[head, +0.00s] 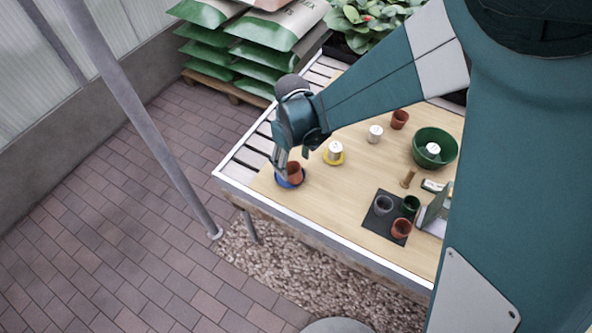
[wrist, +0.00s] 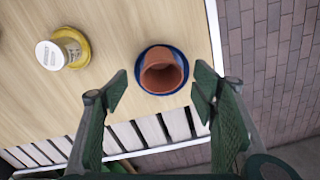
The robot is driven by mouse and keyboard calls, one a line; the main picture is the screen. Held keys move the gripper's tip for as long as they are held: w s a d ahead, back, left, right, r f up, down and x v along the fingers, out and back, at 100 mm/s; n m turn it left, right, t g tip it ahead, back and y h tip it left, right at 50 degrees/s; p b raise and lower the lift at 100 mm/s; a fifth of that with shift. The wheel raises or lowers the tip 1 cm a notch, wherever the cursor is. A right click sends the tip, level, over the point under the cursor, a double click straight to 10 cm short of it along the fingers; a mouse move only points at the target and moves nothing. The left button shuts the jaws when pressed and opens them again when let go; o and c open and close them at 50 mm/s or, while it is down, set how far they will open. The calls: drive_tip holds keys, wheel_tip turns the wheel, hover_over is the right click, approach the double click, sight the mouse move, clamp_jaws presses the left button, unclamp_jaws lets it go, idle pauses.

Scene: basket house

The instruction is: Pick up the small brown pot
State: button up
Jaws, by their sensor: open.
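A small brown pot (head: 294,171) stands in a blue saucer (head: 299,184) near the left corner of the wooden board. In the wrist view, the pot (wrist: 161,72) shows its open mouth and the saucer's blue rim (wrist: 143,86) circles it. My gripper (head: 284,160) is beside and above this pot in the head view, partly overlapping its left side. In the wrist view, my gripper (wrist: 160,92) is open and empty, with one finger on each side of the pot's line and visible gaps to it. Similar brown pots stand at the back (head: 399,119) and on a black mat (head: 401,228).
A white can on a yellow saucer (head: 334,157) stands close by, right of the blue saucer. The table edge is close to the pot.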

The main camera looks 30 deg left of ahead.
sight(293, 171)
drive_tip(key=shift+f, duration=0.1)
drive_tip(key=shift+s+f+b, duration=0.15)
drive_tip(key=shift+f+b, duration=0.4)
drive_tip(key=shift+f, duration=1.95)
drive_tip(key=c, duration=0.9)
